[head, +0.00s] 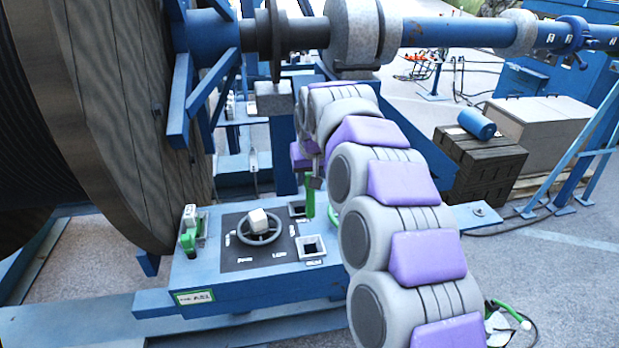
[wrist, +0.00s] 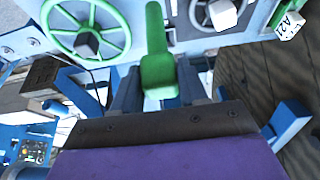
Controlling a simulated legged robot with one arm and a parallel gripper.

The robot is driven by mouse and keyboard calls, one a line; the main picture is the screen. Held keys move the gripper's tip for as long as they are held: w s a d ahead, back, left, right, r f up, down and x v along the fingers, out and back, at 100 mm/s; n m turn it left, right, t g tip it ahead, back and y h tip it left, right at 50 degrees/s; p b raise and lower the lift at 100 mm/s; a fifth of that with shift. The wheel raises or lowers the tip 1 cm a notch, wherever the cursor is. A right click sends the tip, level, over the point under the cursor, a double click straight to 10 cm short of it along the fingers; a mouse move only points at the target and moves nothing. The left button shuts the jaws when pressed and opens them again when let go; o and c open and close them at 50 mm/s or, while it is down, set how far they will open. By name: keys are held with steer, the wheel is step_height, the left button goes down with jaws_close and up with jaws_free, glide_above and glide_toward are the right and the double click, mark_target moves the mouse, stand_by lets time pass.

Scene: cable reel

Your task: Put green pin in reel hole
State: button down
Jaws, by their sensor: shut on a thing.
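My gripper (head: 314,180) is shut on the green pin (head: 310,202), which hangs roughly upright below it over the blue base. In the wrist view, the green pin (wrist: 157,62) sticks out between the fingers of my gripper (wrist: 164,88). The large wooden cable reel (head: 110,110) stands at the left, and its dark wooden side (wrist: 255,75) shows at the right of the wrist view. Two square openings, a rear one (head: 297,209) and a front one (head: 311,246), are in the base top. The pin's lower end appears beside the rear opening; I cannot tell its height.
The blue base (head: 240,278) carries a grey handwheel (head: 259,226) and a green-handled fitting (head: 189,238). A blue shaft (head: 460,32) crosses above my arm. Dark crates (head: 480,165) stand at the right. Open pavement (head: 550,255) lies right of my arm.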

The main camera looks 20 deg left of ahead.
steer(key=shift+r+p, duration=2.45)
steer(key=shift+r, duration=1.4)
steer(key=shift+d+f, duration=0.1)
